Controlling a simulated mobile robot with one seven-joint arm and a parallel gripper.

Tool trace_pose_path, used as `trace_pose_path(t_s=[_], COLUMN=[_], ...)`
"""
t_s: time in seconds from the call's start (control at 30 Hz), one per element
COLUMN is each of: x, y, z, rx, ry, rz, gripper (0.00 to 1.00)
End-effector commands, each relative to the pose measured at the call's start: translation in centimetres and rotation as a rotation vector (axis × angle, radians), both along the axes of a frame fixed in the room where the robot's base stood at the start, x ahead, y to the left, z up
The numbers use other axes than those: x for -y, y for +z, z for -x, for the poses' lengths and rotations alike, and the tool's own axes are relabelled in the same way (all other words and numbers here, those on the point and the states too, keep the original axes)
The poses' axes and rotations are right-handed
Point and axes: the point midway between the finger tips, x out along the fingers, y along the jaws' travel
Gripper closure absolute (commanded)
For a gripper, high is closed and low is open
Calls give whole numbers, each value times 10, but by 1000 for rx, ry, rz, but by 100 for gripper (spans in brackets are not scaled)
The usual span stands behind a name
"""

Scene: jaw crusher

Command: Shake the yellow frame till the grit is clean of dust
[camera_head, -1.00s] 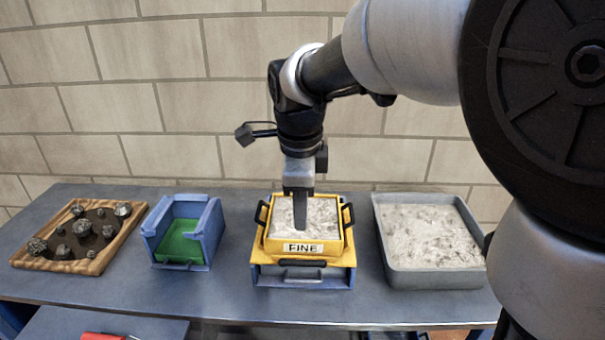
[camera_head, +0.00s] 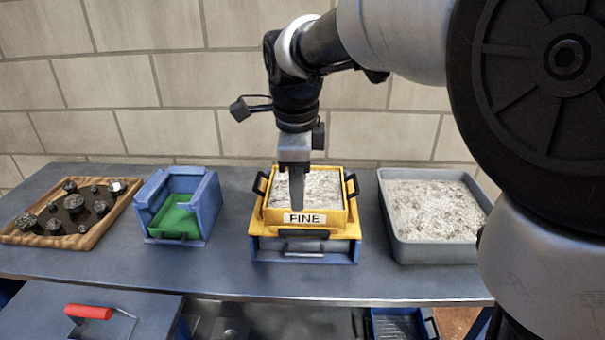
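The yellow frame (camera_head: 274,216), labelled FINE, sits on a blue stand with a drawer (camera_head: 304,251) at the middle of the bench. It has black handles on its left and right sides. Grey, pale grit (camera_head: 323,187) fills it; I cannot tell how much of that is dust. My gripper (camera_head: 297,200) points down over the frame, its fingers in front of or touching the grit near the middle. The fingers look like one narrow shape from here, so their gap is hidden. I see no grip on either handle.
A grey tray of pale grit (camera_head: 397,243) stands to the right. A blue bin with a green inside (camera_head: 207,208) stands to the left, and a wooden tray of dark rocks (camera_head: 98,226) at far left. A red-handled tool (camera_head: 88,312) lies on a lower surface in front. The bench front is clear.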

Motion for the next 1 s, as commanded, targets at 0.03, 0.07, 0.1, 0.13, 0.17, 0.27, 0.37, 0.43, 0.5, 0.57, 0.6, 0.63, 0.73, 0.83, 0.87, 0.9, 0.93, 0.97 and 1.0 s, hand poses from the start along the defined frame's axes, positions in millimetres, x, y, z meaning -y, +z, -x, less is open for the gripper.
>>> trace_pose_path(t_s=[0.03, 0.07, 0.1, 0.13, 0.17, 0.27, 0.37, 0.43, 0.5, 0.57, 0.6, 0.63, 0.73, 0.83, 0.87, 0.9, 0.93, 0.97, 1.0], x=[0, 0, 0, 1, 0, 1, 1, 1, 1, 1, 1, 1, 1, 1, 1, 1, 1, 1, 1], y=[-15, -22, -31, -37, -44, -65, -84, -94, -103, -108, -111, -112, -115, -115, -115, -115, -115, -115, -115], z=[-2, -3, -5, -6, -8, -11, -15, -18, -19, -21, -21, -22, -23, -23, -23, -23, -23, -23, -23], rx=[-2, -4, -3, -4, -2, -3, -3, -1, -1, -1, -1, -1, 1, 1, 1, 1, 1, 1, 1], ry=[0, -1, -1, -1, -1, -1, 0, 0, -1, -1, -1, -2, -2, -2, -2, -2, -1, -1, -1], rz=[1, 2, 1, 1, 1, 1, 1, 1, 1, 0, 0, 0, -1, -1, -1, -1, -1, -1, -1], gripper=[68, 68, 68, 68, 68, 68, 68, 68, 68, 68, 68, 68, 68, 68, 68, 68, 68, 68, 71])
